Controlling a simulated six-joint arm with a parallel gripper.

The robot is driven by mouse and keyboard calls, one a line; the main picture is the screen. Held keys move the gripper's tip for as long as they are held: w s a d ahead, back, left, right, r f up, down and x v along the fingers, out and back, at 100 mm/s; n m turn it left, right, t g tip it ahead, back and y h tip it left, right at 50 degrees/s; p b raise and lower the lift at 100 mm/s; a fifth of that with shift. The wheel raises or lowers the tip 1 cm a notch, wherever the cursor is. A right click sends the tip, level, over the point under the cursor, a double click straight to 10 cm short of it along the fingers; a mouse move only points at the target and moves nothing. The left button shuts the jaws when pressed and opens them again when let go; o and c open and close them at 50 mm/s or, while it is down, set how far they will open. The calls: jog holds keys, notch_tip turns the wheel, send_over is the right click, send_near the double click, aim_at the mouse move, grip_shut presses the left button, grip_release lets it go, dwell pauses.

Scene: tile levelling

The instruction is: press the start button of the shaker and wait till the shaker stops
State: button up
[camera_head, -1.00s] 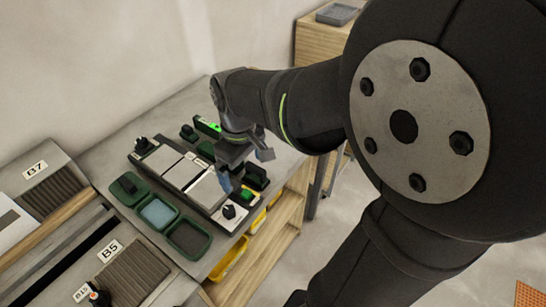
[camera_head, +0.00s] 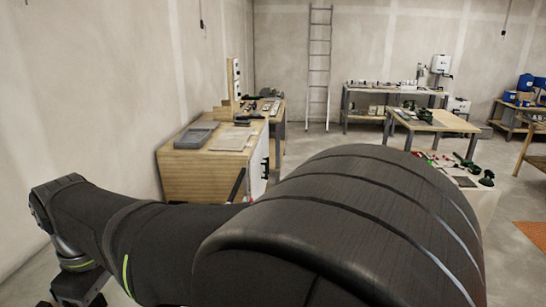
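The shaker and its start button are out of the picture now. My arm crosses the lower part of the view, and its wrist is at the bottom left edge. My gripper's fingers are below the frame, so neither their opening nor what they touch can be seen.
A wooden cabinet (camera_head: 193,172) with a grey tray (camera_head: 195,134) on top stands along the left wall. A ladder (camera_head: 319,65) leans on the back wall. Workbenches with small items, including a wooden-topped table (camera_head: 437,121), stand at the back right. Open floor lies between them.

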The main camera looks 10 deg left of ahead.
grip_shut()
dwell(1.5)
